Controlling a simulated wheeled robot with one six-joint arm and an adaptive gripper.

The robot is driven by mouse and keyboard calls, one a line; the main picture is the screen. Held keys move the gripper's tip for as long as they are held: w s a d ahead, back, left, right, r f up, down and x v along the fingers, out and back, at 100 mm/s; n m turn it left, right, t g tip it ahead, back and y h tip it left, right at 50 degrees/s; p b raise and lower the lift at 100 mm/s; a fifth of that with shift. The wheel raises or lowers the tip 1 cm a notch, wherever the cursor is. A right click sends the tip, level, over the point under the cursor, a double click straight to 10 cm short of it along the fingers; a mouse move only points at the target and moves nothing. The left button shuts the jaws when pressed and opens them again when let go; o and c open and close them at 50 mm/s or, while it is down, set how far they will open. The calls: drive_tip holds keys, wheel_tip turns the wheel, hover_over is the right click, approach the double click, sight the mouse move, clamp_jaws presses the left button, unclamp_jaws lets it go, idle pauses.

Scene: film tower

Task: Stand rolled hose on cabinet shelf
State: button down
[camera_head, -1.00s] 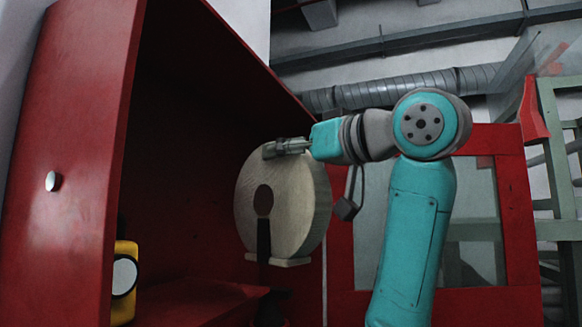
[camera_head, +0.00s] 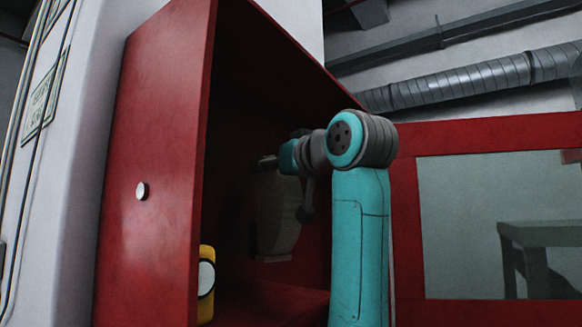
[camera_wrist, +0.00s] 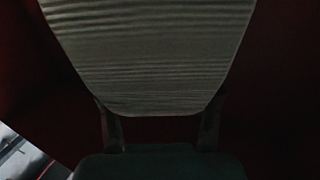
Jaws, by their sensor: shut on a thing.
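The rolled hose (camera_head: 279,217) is a pale, upright flat roll inside the red cabinet (camera_head: 160,175), in deep shadow in the head view. In the wrist view the ribbed hose (camera_wrist: 150,60) fills the upper middle, between the two dark fingers of my gripper (camera_wrist: 160,130). The cabinet shelf (camera_head: 270,303) shows dimly below the hose. I cannot tell whether the hose touches the shelf.
A yellow object with a pale round face (camera_head: 206,283) stands by the cabinet's left wall. The cabinet's glazed red door (camera_head: 405,215) is open to the right. My arm passes close to the cabinet's right edge.

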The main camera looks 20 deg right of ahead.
sight(294, 203)
drive_tip(key=shift+f, duration=2.9)
drive_tip(key=shift+w+a+f, duration=0.15)
drive_tip(key=shift+f, duration=0.4)
drive_tip(key=shift+c, duration=0.7)
unclamp_jaws()
drive_tip(key=shift+f, duration=0.1)
drive_tip(key=v, duration=1.2)
